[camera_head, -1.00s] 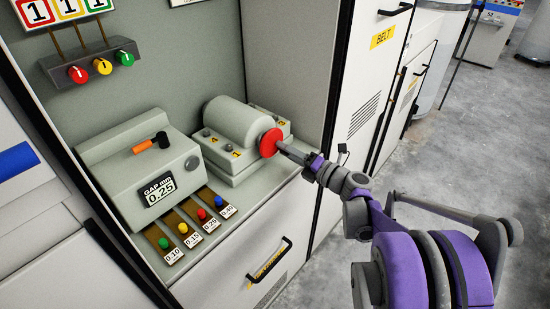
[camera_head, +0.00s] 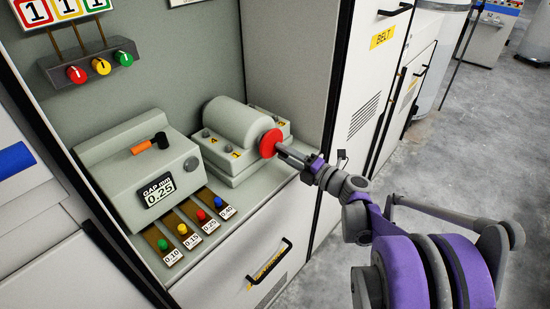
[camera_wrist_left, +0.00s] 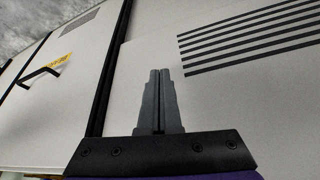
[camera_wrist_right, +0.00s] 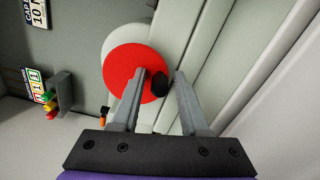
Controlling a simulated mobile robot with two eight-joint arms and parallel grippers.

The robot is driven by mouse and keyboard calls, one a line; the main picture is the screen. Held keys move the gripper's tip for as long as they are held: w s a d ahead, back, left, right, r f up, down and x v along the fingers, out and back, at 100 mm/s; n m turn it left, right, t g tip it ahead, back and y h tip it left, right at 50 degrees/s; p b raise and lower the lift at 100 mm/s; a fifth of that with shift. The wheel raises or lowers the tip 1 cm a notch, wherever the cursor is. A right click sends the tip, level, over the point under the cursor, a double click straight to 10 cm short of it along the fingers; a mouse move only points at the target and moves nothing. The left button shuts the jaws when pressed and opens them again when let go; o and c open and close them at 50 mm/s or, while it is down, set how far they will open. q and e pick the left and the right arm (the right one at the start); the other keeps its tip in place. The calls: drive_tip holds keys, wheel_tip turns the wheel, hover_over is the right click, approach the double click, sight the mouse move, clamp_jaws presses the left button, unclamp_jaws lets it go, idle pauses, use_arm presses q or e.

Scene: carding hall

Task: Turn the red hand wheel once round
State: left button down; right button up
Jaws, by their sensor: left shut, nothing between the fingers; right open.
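The red hand wheel (camera_head: 271,142) is a round disc on the end of a grey cylindrical housing (camera_head: 237,122) in the machine's recess. In the right wrist view the wheel (camera_wrist_right: 134,74) has a dark knob (camera_wrist_right: 160,84) by its rim. My right gripper (camera_wrist_right: 161,80) is open, with its two fingers on either side of the knob. Whether they touch it I cannot tell. In the head view my right gripper (camera_head: 284,150) reaches the wheel from the right. My left gripper (camera_wrist_left: 160,75) is shut and empty before a pale slotted panel; the head view does not show it.
A box reading 0.25 (camera_head: 160,191) with an orange-and-black handle stands left of the housing. Several coloured knobs on gauge strips (camera_head: 190,230) lie in front. A bar of red, yellow and green knobs (camera_head: 95,67) hangs above. The recess's right wall (camera_head: 285,60) stands close behind the wheel.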

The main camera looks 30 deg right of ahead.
drive_tip(key=shift+s+d, duration=0.25)
drive_tip(key=shift+s, duration=0.25)
use_arm(q)
drive_tip(key=shift+w+r, duration=0.2)
drive_tip(key=shift+r, duration=0.05)
use_arm(e)
drive_tip(key=shift+v, duration=2.7)
